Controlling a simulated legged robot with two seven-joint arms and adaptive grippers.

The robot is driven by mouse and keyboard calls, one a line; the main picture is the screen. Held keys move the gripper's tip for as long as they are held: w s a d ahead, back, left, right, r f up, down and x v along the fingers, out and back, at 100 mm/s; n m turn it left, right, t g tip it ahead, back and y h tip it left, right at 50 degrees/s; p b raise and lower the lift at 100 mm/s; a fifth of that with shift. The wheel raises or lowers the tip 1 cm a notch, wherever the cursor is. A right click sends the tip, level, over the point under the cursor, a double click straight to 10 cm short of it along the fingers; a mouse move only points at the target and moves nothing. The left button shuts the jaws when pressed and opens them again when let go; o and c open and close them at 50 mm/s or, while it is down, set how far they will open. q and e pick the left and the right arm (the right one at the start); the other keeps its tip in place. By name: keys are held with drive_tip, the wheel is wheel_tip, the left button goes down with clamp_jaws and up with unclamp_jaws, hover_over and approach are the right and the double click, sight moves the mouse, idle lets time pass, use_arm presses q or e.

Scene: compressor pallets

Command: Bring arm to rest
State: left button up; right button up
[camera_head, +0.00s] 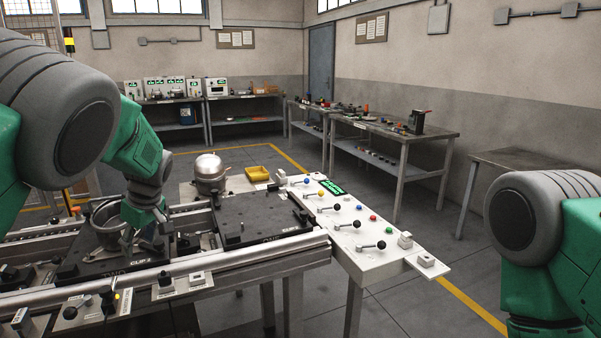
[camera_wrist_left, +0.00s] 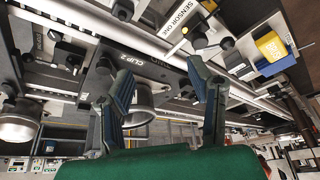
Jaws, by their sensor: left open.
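My left gripper (camera_head: 150,237) reaches down over the near black pallet (camera_head: 75,268) marked CLIP 2. In the left wrist view my left gripper (camera_wrist_left: 160,85) has its two fingers spread, with nothing between them. A metal pot-shaped shell (camera_head: 101,226) stands on that pallet just left of the gripper, partly hidden by my arm. The shell (camera_wrist_left: 142,104) also shows behind one finger in the left wrist view; I cannot tell if they touch. My right arm shows at the right edge of the head view, but its gripper is out of frame.
A second black pallet (camera_head: 262,222) lies on the conveyor, with a closed metal compressor (camera_head: 209,173) behind it. A white panel (camera_head: 350,262) with levers and coloured buttons stands to the right. A yellow tray (camera_head: 257,174) lies behind. The floor before my right arm is clear.

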use_arm(q)
drive_tip(key=s+f+m+h+b, duration=0.15)
drive_tip(key=s+f+m, duration=0.65)
drive_tip(key=s+f, duration=1.6)
drive_tip(key=s+d+f+m+h, duration=0.1)
drive_tip(key=s+d+f+m, duration=0.1)
drive_tip(key=s, duration=0.8)
drive_tip(key=s+d+f+m+h, duration=0.2)
drive_tip(key=s+d, duration=0.4)
drive_tip(key=s, duration=0.5)
drive_tip(key=f+m, duration=0.1)
drive_tip(key=m, duration=0.1)
drive_tip(key=shift+d+m+g, duration=0.15)
drive_tip(key=shift+m+g, duration=0.25)
use_arm(e)
drive_tip(key=shift+s+f, duration=0.45)
drive_tip(key=shift+f, duration=0.35)
